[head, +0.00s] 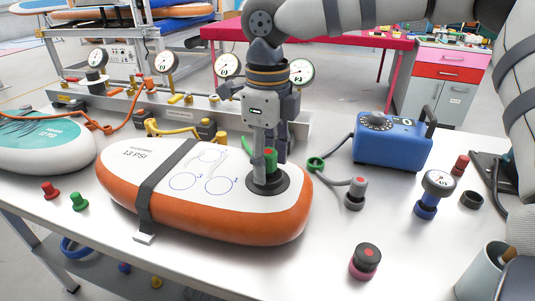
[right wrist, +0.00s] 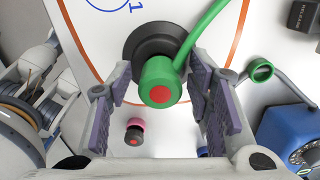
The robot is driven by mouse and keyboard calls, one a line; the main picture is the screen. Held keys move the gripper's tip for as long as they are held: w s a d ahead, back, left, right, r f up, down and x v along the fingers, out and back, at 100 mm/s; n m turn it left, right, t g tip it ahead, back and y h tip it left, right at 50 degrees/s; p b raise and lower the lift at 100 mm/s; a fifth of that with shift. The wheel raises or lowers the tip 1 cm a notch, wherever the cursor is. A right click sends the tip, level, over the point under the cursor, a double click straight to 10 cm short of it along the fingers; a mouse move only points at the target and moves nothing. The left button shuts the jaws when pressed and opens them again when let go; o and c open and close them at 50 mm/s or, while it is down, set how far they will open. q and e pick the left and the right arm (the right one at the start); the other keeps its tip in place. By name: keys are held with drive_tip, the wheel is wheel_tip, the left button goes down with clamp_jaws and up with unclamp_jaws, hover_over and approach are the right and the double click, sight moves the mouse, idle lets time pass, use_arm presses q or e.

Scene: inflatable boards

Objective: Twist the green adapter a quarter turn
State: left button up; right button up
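The green adapter (right wrist: 158,82) has a red centre and sits over the dark round valve (right wrist: 158,40) of the white and orange board (head: 130,198). A green arm or hose runs up and right from it in the right wrist view. In the head view the adapter (head: 270,160) is partly hidden by my right gripper (head: 269,148), which points down over it. The right gripper's purple-padded fingers stand on either side of the adapter, with a visible gap on both sides. It is open and holds nothing.
A dark strap (head: 160,183) crosses the board. A blue pump (head: 392,143) stands to the right, with a grey hose and green ring (head: 316,163) near the board. Pressure gauges line the back.

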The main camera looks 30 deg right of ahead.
clamp_jaws()
drive_tip(key=shift+c, duration=1.5)
unclamp_jaws()
drive_tip(key=c, duration=0.6)
drive_tip(key=shift+o, duration=0.2)
drive_tip(key=shift+r+m+p, duration=0.25)
drive_tip(key=shift+m+p, duration=0.15)
drive_tip(key=shift+m, duration=0.2)
drive_tip(key=m, duration=0.3)
drive_tip(key=shift+f+m, duration=0.25)
drive_tip(key=shift+m, duration=0.15)
drive_tip(key=m, duration=1)
drive_tip(key=o, duration=1.2)
drive_tip(key=shift+c, duration=0.2)
